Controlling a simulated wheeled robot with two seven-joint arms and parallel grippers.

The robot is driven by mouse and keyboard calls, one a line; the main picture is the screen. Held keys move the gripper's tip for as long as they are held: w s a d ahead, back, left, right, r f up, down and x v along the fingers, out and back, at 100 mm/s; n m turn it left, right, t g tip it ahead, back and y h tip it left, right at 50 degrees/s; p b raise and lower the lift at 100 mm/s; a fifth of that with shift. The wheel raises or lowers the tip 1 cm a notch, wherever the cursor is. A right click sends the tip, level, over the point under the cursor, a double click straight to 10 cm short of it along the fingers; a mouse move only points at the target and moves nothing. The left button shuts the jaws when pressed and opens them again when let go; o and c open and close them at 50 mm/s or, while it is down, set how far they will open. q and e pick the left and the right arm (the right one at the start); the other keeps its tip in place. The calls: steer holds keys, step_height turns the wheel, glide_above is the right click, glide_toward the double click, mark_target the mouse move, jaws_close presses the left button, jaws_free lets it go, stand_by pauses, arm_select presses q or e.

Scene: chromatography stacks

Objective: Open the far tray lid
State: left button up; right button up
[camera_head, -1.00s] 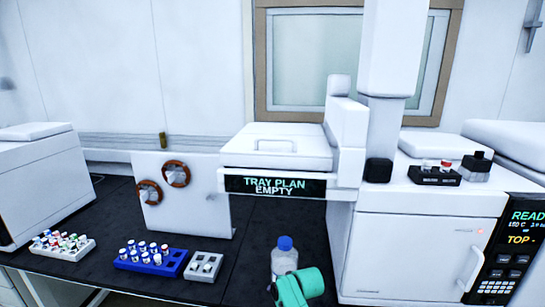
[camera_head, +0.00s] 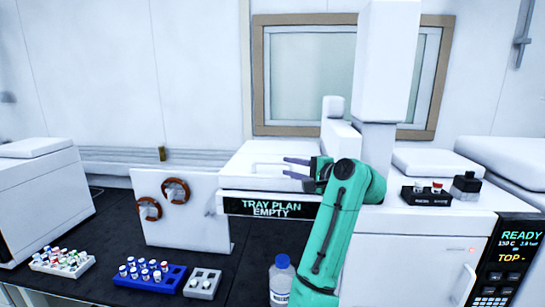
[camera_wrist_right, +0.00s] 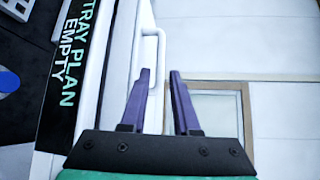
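The white tray lid (camera_head: 248,158) lies closed on top of the tray unit, above the black "TRAY PLAN EMPTY" display (camera_head: 262,208). Its bar handle (camera_head: 268,166) shows just left of my right gripper; in the right wrist view the handle (camera_wrist_right: 160,48) stands beyond the fingertips. My right gripper (camera_head: 286,168) is open and empty, its dark fingers pointing left over the lid. The right arm hides the lid's right part. My left gripper is not in view.
A blue vial rack (camera_head: 150,279), a grey rack (camera_head: 202,283) and a white vial rack (camera_head: 62,261) stand on the black bench. A blue-capped bottle (camera_head: 282,283) stands beside my right arm. A white tower (camera_head: 385,70) rises right of the lid.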

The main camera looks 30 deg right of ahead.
mark_target(274, 163)
steer(key=w+p, duration=0.1)
steer(key=w, duration=0.1)
steer(key=w+p, duration=0.1)
steer(key=w, duration=0.2)
steer(key=w+a+f+p, duration=0.1)
steer(key=w, duration=0.2)
steer(key=shift+a+f, duration=0.1)
jaws_close()
stand_by(0.9)
